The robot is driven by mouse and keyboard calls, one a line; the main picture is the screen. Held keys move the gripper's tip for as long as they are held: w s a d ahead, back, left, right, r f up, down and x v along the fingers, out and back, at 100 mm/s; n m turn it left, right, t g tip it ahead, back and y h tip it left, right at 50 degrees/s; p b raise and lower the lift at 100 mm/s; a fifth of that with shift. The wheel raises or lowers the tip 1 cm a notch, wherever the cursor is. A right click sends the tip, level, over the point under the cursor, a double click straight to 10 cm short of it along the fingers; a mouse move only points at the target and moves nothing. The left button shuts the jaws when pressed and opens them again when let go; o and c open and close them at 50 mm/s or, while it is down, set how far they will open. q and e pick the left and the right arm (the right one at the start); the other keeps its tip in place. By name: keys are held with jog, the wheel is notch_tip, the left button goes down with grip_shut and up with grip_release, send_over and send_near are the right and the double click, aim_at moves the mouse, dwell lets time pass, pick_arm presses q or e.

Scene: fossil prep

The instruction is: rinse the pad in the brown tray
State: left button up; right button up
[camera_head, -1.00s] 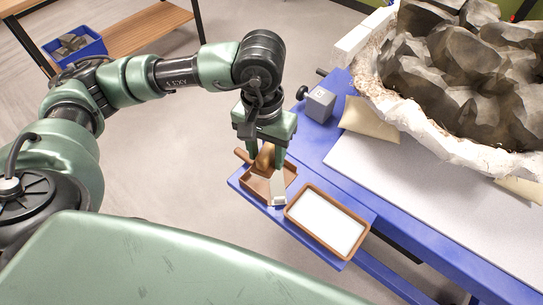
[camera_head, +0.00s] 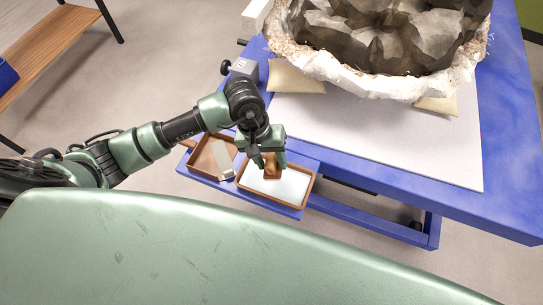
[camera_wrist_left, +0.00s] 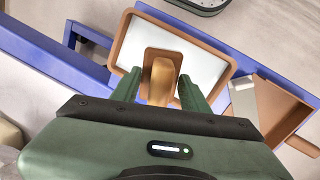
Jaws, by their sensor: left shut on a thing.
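The brown tray (camera_head: 268,197) has a brown rim and a white, flat-looking filling; it also shows in the wrist view (camera_wrist_left: 215,50). My left gripper (camera_head: 269,163) is over this tray, pointing down, its fingers (camera_wrist_left: 158,92) either side of a brown handle. The gripper is shut on the brown pad (camera_head: 272,174), which has a flat rectangular base below the handle (camera_wrist_left: 162,72). The pad is inside the tray's outline, near its middle. I cannot tell whether its base touches or is under the white surface. My right gripper is not in view.
A second brown tray (camera_head: 194,168) stands beside it on the left, with a pale flat strip (camera_head: 222,158) across its right side. Both sit on a blue shelf (camera_head: 290,212) at the table's edge. A grey box (camera_head: 243,67) and a large jacketed fossil block (camera_head: 375,80) lie behind.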

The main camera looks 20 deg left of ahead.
pick_arm(q)
jog(key=shift+a+f+b, duration=0.2)
jog(key=shift+f+b, duration=0.15)
jog(key=shift+f, duration=0.55)
jog(key=b+x, duration=0.2)
jog(key=x, duration=0.1)
jog(key=shift+a+f+b, duration=0.25)
jog(key=shift+a+b, duration=0.1)
jog(key=shift+a, duration=0.05)
jog(key=shift+d+f+b, duration=0.15)
jog(key=shift+f+b, duration=0.4)
jog(key=shift+b, duration=0.15)
jog(key=shift+d+f+b, duration=0.1)
jog(key=shift+f+b, duration=0.15)
jog(key=shift+b, duration=0.15)
jog(key=shift+b, duration=0.35)
jog(key=shift+a+b, duration=0.4)
jog(key=shift+a, duration=0.2)
